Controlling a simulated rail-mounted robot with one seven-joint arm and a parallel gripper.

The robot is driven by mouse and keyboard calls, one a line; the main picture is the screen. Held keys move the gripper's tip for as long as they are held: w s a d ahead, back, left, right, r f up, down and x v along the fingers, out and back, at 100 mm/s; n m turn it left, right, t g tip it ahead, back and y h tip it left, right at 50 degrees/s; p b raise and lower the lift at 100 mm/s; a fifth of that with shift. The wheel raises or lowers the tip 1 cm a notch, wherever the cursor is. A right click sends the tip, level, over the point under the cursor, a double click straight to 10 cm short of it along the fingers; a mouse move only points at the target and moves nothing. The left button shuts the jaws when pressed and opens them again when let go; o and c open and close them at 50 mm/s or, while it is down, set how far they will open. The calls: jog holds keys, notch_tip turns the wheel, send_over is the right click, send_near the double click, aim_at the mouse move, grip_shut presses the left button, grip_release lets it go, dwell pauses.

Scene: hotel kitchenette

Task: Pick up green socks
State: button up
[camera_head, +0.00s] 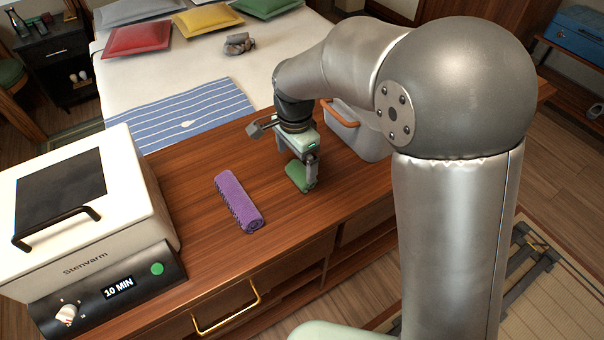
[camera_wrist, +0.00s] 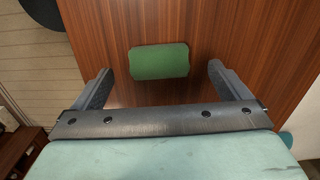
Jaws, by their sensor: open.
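The green socks (camera_head: 298,174) are a small rolled green bundle on the brown wooden counter, and they show whole in the wrist view (camera_wrist: 158,61). My gripper (camera_head: 305,180) points down at the socks, partly hiding them in the head view. In the wrist view my gripper (camera_wrist: 160,82) is open, with one finger to the left of the bundle and one to the right. There is a gap on both sides and neither finger touches the socks.
A purple rolled towel (camera_head: 239,201) lies on the counter to the left. A grey bin with an orange handle (camera_head: 358,130) stands close on the right. A white Stenvarm box (camera_head: 85,195) fills the left end. Behind is a bed (camera_head: 190,68) with cushions and a grey bundle (camera_head: 238,44).

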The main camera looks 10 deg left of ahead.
aim_at(301, 169)
jog(key=shift+f, duration=0.75)
jog(key=f, duration=0.2)
jog(key=d+f, duration=0.1)
jog(key=f, duration=0.1)
jog(key=shift+w, duration=0.35)
jog(key=shift+f, duration=0.6)
jog(key=c, duration=1.1)
